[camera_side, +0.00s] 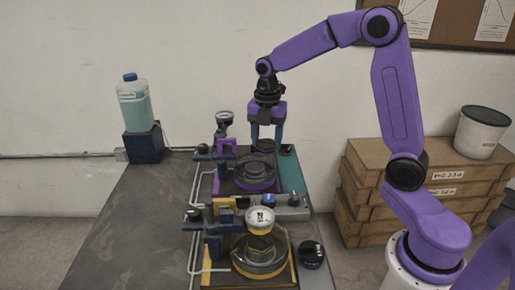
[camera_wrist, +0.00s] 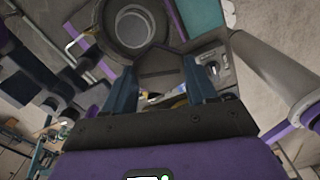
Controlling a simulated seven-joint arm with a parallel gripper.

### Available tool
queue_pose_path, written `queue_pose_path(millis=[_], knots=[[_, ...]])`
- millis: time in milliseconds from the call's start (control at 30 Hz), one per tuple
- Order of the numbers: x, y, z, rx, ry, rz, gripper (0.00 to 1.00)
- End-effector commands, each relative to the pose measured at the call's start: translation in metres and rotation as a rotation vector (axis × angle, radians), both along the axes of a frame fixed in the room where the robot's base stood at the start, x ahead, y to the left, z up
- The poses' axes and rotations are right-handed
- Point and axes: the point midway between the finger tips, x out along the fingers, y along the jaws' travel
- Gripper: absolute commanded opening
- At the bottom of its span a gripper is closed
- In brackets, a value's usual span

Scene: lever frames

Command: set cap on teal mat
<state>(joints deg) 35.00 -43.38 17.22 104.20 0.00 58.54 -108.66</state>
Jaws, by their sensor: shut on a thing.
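My gripper (camera_side: 267,140) points down over the far end of the bench, above the back of the purple-trimmed lever frame. Its two blue fingers are shut on a dark cap with a purple edge (camera_wrist: 160,68), which shows between them in the wrist view. In the side view the cap is small and hard to make out. The teal mat (camera_side: 291,175) lies just right of the purple frame, and part of it shows at the top of the wrist view (camera_wrist: 203,15). The round dark pot (camera_side: 255,168) of the purple frame stands just in front of the gripper, with an open top.
A yellow-trimmed frame with a white gauge (camera_side: 260,219) stands nearer. A black knob (camera_side: 312,254) is at its right. A small dark item (camera_side: 287,150) is at the mat's far end. A teal bottle (camera_side: 134,104) stands back left. The bench's left side (camera_side: 130,220) is clear.

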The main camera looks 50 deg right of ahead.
Motion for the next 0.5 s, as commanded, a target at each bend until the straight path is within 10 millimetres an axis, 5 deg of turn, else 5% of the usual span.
queue_pose_path(millis=[200, 500], knots=[[-0.043, 0.003, 0.021, 0.000, -0.003, 0.001, 0.08], [-0.081, 0.005, 0.037, 0.001, -0.002, 0.001, 0.08]])
